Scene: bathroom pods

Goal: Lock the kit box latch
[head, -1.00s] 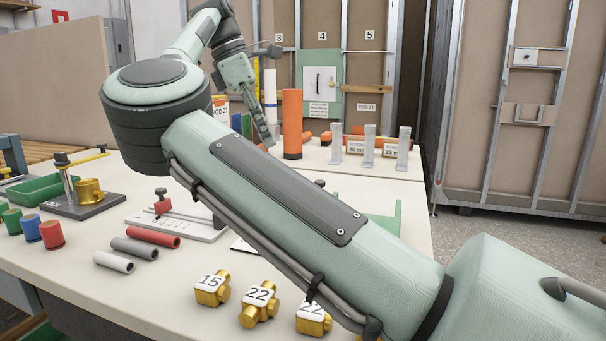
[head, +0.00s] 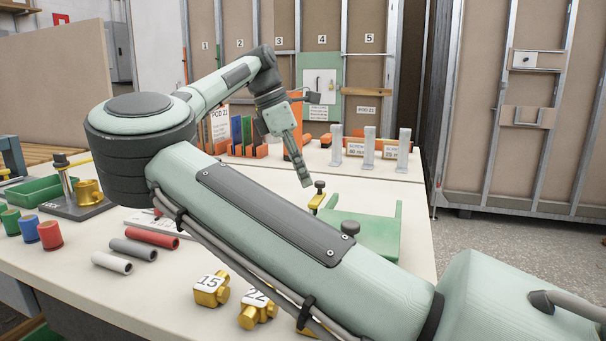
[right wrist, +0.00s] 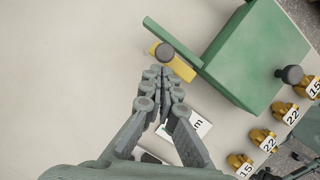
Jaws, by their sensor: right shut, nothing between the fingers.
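The green kit box (head: 375,231) stands at the right of the near table, partly hidden by my right forearm. A yellow latch bar (head: 316,201) with a dark knob (head: 320,185) sits at its far-left corner. In the right wrist view the yellow bar (right wrist: 183,68) and its knob (right wrist: 165,53) lie beside a green strip of the box (right wrist: 250,60). Whether the latch is engaged is unclear. My right gripper (head: 306,183) is shut and empty, pointing down just left of the latch knob. In the wrist view its fingertips (right wrist: 160,71) are near the knob, apparently apart from it. My left gripper is out of view.
A second dark knob (head: 350,228) rises from the box. Brass fittings (head: 211,290) lie at the near edge, and coloured tubes (head: 152,237) lie further left. Grey posts (head: 369,148) stand behind the box. Bare tabletop lies left of the latch in the wrist view.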

